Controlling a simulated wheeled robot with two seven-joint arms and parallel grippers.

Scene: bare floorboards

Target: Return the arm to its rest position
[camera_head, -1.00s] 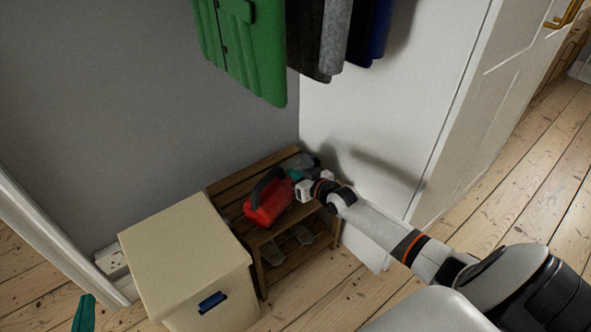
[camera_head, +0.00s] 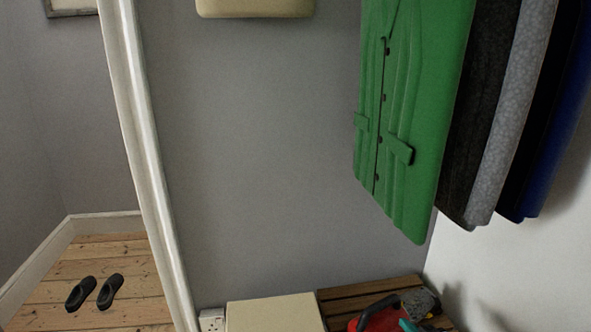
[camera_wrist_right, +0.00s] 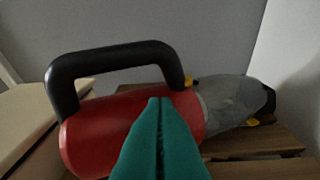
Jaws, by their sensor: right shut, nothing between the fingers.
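My right gripper (camera_wrist_right: 160,110) shows in the right wrist view as two teal fingers pressed together, shut and empty. They point at a red handheld vacuum (camera_wrist_right: 100,128) with a black handle and a grey, cloudy nozzle, and hide part of its body. I cannot tell whether they touch it. In the head view only a bit of teal finger (camera_head: 408,326) shows at the bottom edge, beside the red vacuum (camera_head: 380,319). The rest of my right arm is out of that picture. My left gripper is not in view.
The vacuum lies on a slatted wooden rack (camera_head: 345,299). A cream box (camera_head: 272,314) stands left of it. A green coat (camera_head: 410,120) and darker garments hang above. Dark shoes (camera_head: 95,292) lie on open floorboards beyond the white door frame (camera_head: 145,150).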

